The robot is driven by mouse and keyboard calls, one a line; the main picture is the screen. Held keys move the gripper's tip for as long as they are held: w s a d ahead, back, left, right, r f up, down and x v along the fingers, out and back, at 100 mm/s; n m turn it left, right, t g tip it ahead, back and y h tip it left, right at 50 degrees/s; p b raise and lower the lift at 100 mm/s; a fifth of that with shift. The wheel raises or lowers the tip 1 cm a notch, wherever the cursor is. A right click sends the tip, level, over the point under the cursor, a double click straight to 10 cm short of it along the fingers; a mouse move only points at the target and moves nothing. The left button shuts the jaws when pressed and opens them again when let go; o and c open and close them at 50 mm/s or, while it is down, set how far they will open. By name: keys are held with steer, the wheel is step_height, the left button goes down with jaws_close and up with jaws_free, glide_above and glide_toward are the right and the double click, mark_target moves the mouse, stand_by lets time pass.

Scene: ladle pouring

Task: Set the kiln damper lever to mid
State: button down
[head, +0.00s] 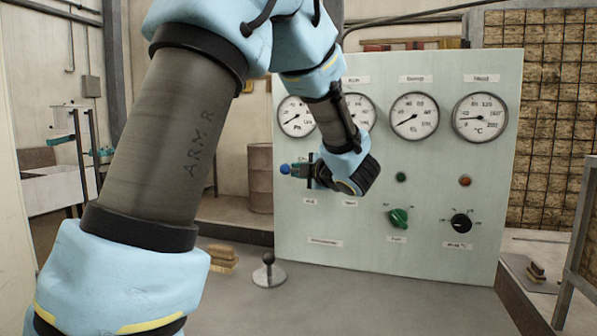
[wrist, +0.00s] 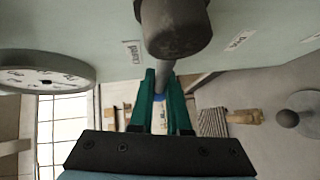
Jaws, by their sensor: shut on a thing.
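The damper lever shows in the wrist view as a grey rod (wrist: 178,70) running out from a dark round hub (wrist: 177,28) on the panel, with a bit of blue at its far end between the fingers. My gripper's green fingers (wrist: 163,98) are shut on the lever's rod. In the head view my wrist hides the hub. A label that seems to read "Closed" (wrist: 133,53) is beside the hub.
Several round gauges (head: 414,116) line the panel top. A green knob (head: 398,218) and a black knob (head: 461,223) sit lower right. A ball-topped lever (head: 268,272) stands on the grey bench (head: 350,300), beside brushes (head: 222,257). Bench front is clear.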

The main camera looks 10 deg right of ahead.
mark_target(305, 203)
steer(key=shift+f, duration=0.15)
stand_by(0.3)
steer(key=shift+f+n+g+h, duration=0.3)
steer(key=shift+f+n+g, duration=0.2)
steer(key=shift+f, duration=0.1)
steer(key=shift+s+d+f+n+g+h, duration=0.1)
steer(key=shift+d+f+n+g+h, duration=0.1)
steer(key=shift+f+n+g+h, duration=0.55)
steer(key=shift+s+d+f+n+g+h, duration=0.1)
steer(key=shift+d+f+n+g+h, duration=0.1)
steer(key=shift+f, duration=0.15)
steer(key=shift+s+d+f+n+g+h, duration=0.1)
steer(key=shift+f+g, duration=0.05)
steer(key=shift+f, duration=0.15)
steer(key=shift+s+d+f+n+g+h+p, duration=0.2)
steer(key=shift+d+f+n+g+h, duration=0.2)
steer(key=shift+f, duration=0.2)
steer(key=shift+s+d+f+n+g+h+p, duration=0.2)
steer(key=shift+d+f+n+g+h, duration=0.1)
steer(key=shift+f+g+h, duration=0.2)
steer(key=shift+f, duration=0.1)
steer(key=c, duration=0.9)
jaws_free()
